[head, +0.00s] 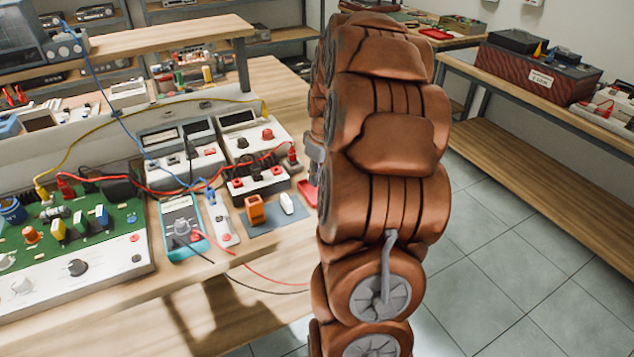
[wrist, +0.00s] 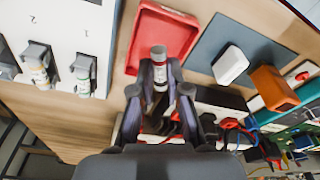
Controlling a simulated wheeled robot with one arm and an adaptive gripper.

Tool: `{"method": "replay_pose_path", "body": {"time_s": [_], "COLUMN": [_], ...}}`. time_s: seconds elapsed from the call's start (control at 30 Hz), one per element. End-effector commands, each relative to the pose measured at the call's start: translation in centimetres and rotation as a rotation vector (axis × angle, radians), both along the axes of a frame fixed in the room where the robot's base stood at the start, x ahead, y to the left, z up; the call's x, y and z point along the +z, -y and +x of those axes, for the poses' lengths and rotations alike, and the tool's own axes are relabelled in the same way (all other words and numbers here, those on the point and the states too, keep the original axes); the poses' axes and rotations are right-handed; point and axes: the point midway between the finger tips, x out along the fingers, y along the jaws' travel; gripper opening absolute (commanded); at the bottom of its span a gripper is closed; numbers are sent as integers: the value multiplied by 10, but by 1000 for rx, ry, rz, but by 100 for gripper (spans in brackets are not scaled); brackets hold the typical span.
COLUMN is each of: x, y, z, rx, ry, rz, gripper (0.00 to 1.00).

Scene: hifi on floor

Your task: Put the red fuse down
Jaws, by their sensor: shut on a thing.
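The fuse points up in the picture, past the fingertips. It appears over the near edge of a shallow red tray (wrist: 181,38); I cannot tell if it touches the tray. In the head view, my arm hides the gripper and the fuse, and only a corner of the red tray (head: 308,193) shows.
A blue-grey mat (head: 268,228) beside the tray holds an orange block (head: 255,209) and a white block (head: 287,203). A white panel (wrist: 62,22) with fuse-like cylinders in clips stands left in the wrist view. Meters and cables crowd the bench's left.

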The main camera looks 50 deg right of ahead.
Motion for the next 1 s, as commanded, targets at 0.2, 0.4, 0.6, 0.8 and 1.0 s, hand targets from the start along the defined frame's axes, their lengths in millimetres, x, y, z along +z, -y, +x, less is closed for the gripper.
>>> {"method": "replay_pose_path", "body": {"time_s": [0.2,0.4,0.6,0.8,1.0], "x": [-3,-26,-36,-38,-39], "y": [4,3,3,3,3], "z": [4,3,4,4,4], "rx": [0,0,-1,0,0], "ry": [-1,-4,-1,0,0], "rz": [2,5,2,2,1], "gripper": [0,0,0,0,25]}}
